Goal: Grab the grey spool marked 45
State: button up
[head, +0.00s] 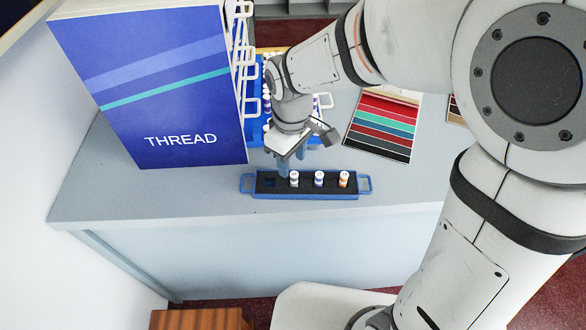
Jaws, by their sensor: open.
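A small blue tray (249,185) with a black inside and a handle at each end lies near the counter's front edge. Three small white-topped spools stand upright in it: a left one with a dark band (294,179), a middle one with a bluish band (319,179) and a right one with an orange band (344,179). Their markings are too small to read, so I cannot tell which is 45, or whether it is among them. My gripper (291,164) is open, pointing down over the tray's left part, just left of and behind the left spool.
A tall blue THREAD box (160,100) stands on the counter (150,200) to the left. White wire racks and a blue holder with more spools stand behind my gripper, partly hidden. A colour swatch card (384,124) lies at the right. The counter in front of the box is clear.

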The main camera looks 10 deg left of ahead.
aim_at(294, 174)
jog(key=f, duration=0.3)
jog(key=f+p, duration=0.1)
jog(key=f, duration=0.2)
jog(key=shift+w+d+f, duration=0.2)
jog(key=shift+f, duration=0.05)
grip_shut()
